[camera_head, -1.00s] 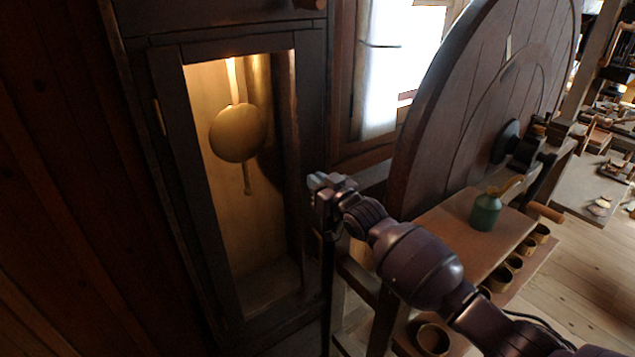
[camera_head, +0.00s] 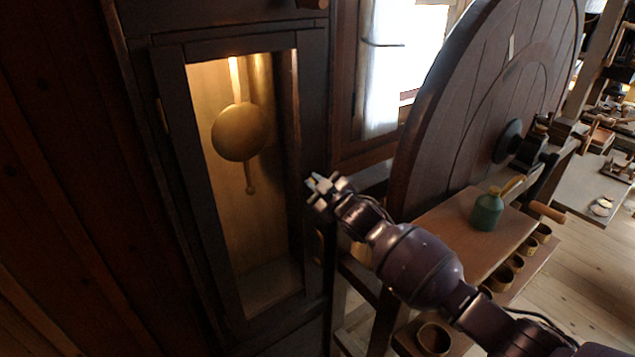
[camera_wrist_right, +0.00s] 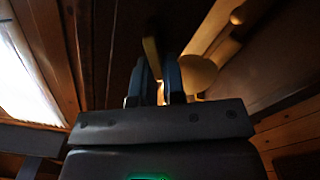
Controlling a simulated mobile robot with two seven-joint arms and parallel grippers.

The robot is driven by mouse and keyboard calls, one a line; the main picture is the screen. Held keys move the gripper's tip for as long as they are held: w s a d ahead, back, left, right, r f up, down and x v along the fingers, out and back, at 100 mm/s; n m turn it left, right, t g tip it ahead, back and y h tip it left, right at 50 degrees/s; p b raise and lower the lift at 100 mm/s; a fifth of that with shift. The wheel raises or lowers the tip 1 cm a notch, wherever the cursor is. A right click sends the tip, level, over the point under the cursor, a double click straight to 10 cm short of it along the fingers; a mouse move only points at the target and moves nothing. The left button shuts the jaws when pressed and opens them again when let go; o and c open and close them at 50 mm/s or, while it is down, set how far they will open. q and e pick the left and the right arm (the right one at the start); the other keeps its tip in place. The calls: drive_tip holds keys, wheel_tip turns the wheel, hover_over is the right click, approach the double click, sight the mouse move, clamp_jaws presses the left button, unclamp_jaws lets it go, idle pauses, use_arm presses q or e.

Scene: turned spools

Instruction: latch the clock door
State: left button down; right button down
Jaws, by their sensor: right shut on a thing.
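The clock door (camera_head: 178,130) is a dark wooden frame with a tall glass pane, on the front of the dark clock case at the left. It looks flush with the case. The round brass pendulum (camera_head: 239,132) hangs behind the glass. My right gripper (camera_head: 312,184) is at the door's right edge, about halfway up. In the wrist view its two blue-tipped fingers (camera_wrist_right: 157,88) are shut on a narrow, brass-coloured latch piece (camera_wrist_right: 151,50). In the head view the fingers hide the latch. My left gripper is not in view.
A large wooden wheel (camera_head: 470,110) stands close to the right of my right arm. A bright window (camera_head: 385,90) is behind. A small brass fitting (camera_head: 320,246) shows below the gripper.

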drive_tip(key=shift+s+a+f+n+b, duration=0.15)
drive_tip(key=shift+f+n, duration=0.1)
drive_tip(key=shift+n, duration=1.65)
drive_tip(key=shift+a+f+n+b, duration=0.1)
drive_tip(key=shift+f+n+b, duration=0.15)
drive_tip(key=shift+n, duration=1.65)
drive_tip(key=shift+s+a+f+n+b, duration=0.1)
drive_tip(key=shift+f+n, duration=0.15)
drive_tip(key=shift+n, duration=1.65)
drive_tip(key=c, duration=1.2)
unclamp_jaws()
drive_tip(key=v, duration=1.1)
